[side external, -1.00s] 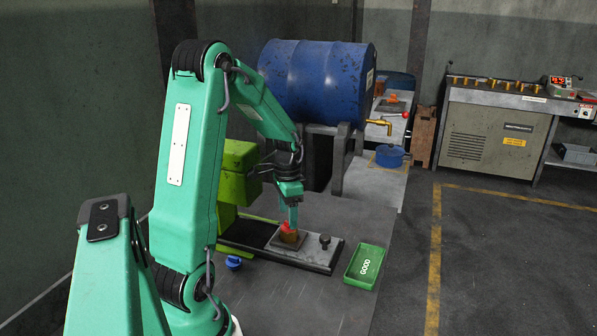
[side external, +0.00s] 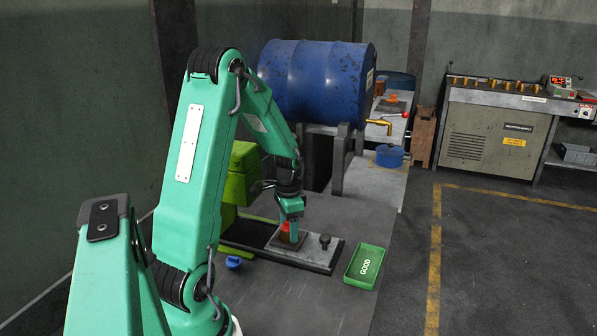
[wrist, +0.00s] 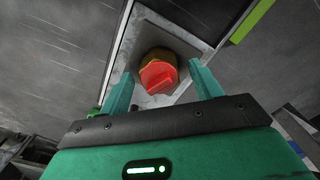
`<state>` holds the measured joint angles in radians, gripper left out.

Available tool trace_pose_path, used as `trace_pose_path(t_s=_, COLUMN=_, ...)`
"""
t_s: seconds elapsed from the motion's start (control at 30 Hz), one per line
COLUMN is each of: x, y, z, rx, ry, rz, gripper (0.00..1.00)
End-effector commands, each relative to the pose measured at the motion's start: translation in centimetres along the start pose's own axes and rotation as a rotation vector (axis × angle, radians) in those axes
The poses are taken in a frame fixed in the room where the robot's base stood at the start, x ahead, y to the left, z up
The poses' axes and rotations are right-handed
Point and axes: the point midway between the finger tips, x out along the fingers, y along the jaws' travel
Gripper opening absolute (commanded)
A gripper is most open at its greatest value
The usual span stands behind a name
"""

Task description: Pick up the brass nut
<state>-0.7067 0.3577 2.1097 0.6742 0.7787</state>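A brass-brown, nut-like piece (wrist: 156,54) with a glowing red-orange cap-like part (wrist: 160,76) sits on a square metal plate (wrist: 180,32). In the side view the red part (side external: 284,237) shows on the plate, half hidden by my fingers. My gripper (wrist: 161,69) is open, with one green finger on each side of the piece in the wrist view. In the side view my gripper (side external: 291,228) points down just over the plate. I cannot tell whether the fingers touch the piece.
A green tray marked GOOD (side external: 364,267) lies right of the plate, with a dark knob (side external: 325,241) between them. A small blue object (side external: 233,262) is at left. A yellow-green machine body (side external: 240,165) stands behind. The front bench surface (side external: 315,300) is clear.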

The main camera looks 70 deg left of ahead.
Motion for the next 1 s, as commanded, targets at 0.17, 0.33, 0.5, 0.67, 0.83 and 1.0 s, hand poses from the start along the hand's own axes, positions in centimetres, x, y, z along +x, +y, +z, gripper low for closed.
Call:
trace_pose_path(t_s=0.17, x=0.0, y=0.0, z=0.0, rx=0.0, ry=0.0, rz=0.0, gripper=0.28)
trace_pose_path(t_s=0.33, x=-0.1, y=-0.1, z=-0.1, rx=0.0, ry=0.002, rz=-0.002, gripper=0.02)
trace_pose_path(t_s=0.5, x=-0.1, y=-0.1, z=-0.1, rx=0.0, ry=0.002, rz=-0.002, gripper=0.02)
trace_pose_path(t_s=0.67, x=-0.3, y=-0.1, z=-0.1, rx=0.0, ry=0.002, rz=-0.002, gripper=0.02)
trace_pose_path(t_s=0.83, x=-1.2, y=-0.1, z=-0.1, rx=0.0, ry=0.003, rz=-0.003, gripper=0.02)
trace_pose_path(t_s=1.0, x=-2.7, y=-0.1, z=-0.1, rx=0.0, ry=0.004, rz=-0.003, gripper=0.02)
